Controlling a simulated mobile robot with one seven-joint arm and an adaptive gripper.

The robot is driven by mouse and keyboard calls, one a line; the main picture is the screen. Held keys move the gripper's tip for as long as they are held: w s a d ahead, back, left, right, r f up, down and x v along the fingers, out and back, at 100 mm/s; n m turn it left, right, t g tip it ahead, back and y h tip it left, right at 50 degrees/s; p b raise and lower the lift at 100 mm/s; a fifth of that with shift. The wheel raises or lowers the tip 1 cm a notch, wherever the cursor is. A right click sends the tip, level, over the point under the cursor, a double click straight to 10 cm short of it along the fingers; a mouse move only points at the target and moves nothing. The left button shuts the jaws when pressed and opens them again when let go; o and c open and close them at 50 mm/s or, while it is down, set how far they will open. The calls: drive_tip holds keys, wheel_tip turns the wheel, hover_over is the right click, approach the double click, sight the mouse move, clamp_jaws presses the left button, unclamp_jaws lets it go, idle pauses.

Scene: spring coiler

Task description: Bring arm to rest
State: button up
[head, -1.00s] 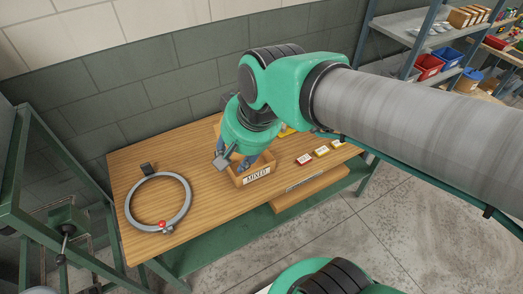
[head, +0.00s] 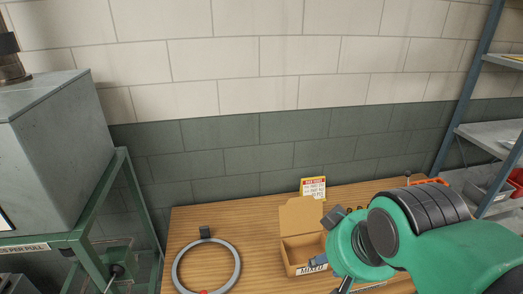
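My green arm (head: 440,238) reaches in from the lower right in the head view. Its wrist is above the wooden table, just right of the open cardboard box labelled MIXED (head: 294,270). My gripper (head: 328,273) points down and to the left at the box's right side. Its fingertips are small and partly hidden by the wrist, so whether it is open, shut or holding something does not show.
A grey ring (head: 176,273) lies on the table (head: 255,205) left of the box. A yellow card (head: 313,187) stands behind the box. A green frame with a grey cabinet (head: 50,135) is at the left. Metal shelving (head: 490,135) stands at the right, and a wall closes the back.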

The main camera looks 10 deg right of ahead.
wheel_tip(320, 180, down, 4)
drive_tip(key=b, duration=0.3)
drive_tip(key=shift+f+b, duration=0.1)
drive_tip(key=shift+b, duration=0.2)
